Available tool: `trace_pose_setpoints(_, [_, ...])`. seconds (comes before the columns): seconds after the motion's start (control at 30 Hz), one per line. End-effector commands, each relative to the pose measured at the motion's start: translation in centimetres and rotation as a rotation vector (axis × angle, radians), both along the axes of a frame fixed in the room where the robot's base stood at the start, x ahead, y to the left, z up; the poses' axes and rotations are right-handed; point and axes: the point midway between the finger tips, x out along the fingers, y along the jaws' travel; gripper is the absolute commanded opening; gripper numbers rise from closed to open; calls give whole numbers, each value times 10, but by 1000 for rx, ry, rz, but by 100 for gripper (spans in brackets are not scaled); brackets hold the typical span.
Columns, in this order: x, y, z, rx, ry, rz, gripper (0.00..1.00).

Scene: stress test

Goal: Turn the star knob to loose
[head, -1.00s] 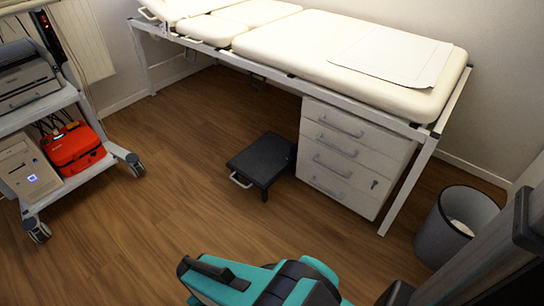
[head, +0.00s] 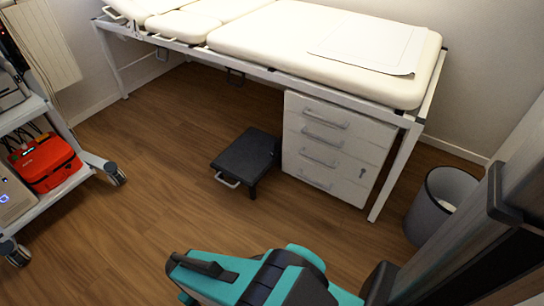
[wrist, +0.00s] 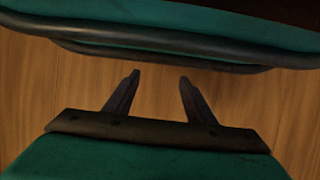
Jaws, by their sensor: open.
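No star knob can be made out in either view. My gripper (wrist: 158,82) shows in the wrist view with its two dark fingers apart and nothing between them. Bare wooden floor lies behind the fingers. In the head view my teal and black arm is folded low at the bottom middle, and the fingertips cannot be picked out there.
A cream examination couch (head: 270,40) runs along the back wall, with a white drawer unit (head: 335,150) under it. A black step stool (head: 246,158) stands before it. A grey bin (head: 425,215) is at right, a trolley (head: 85,165) with a red case (head: 45,163) at left.

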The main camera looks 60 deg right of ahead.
Motion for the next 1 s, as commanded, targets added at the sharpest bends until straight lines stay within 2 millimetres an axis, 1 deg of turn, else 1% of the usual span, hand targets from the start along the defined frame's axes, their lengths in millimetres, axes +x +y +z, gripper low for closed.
trace_pose_setpoints(0.13, [12, -12, -4, -69, -29, -64, 50])
trace_pose_setpoints(0.27, [28, -43, -9, -177, -78, -154, 50])
trace_pose_setpoints(0.37, [43, -73, -11, -278, -130, -242, 50])
trace_pose_setpoints(0.4, [49, -87, -11, -320, -154, -279, 50])
trace_pose_setpoints(0.57, [72, -140, -8, -478, -259, -432, 50])
trace_pose_setpoints(0.6, [78, -154, -7, -515, -289, -470, 50])
trace_pose_setpoints(0.77, [98, -208, 1, -653, -411, -620, 50])
trace_pose_setpoints(0.8, [103, -221, 4, -684, -443, -655, 50])
trace_pose_setpoints(0.97, [119, -273, 16, -798, -580, -799, 50])
trace_pose_setpoints(1.0, [123, -286, 20, -824, -616, -835, 50])
